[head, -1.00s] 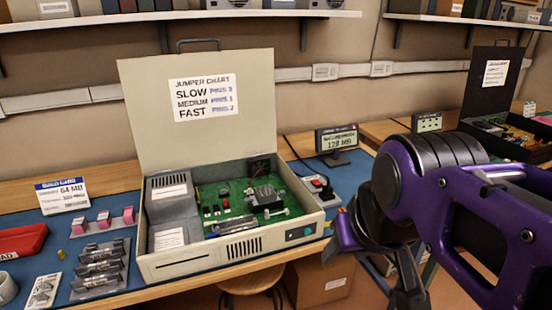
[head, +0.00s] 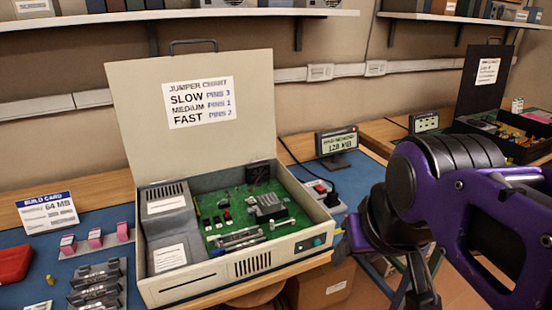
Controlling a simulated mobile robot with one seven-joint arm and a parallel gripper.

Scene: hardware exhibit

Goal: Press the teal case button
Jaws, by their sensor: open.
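The teal case button (head: 317,241) is on the right end of the front face of the beige computer case (head: 200,285). The case's lid stands open and the button is in clear view. My gripper (head: 352,242) is just right of the button in the picture, seen from behind and the side. It is open, with nothing seen in it. A gap shows between its nearest tip and the button; how far apart they are in depth I cannot tell. My purple arm covers the right side of the view.
A green circuit board (head: 235,205) lies inside the case. Behind it are a small display reading 128 MB (head: 337,142) and a power switch (head: 322,188). Pink blocks and dark modules (head: 95,283) lie at left. A cardboard box (head: 322,285) is below the table edge.

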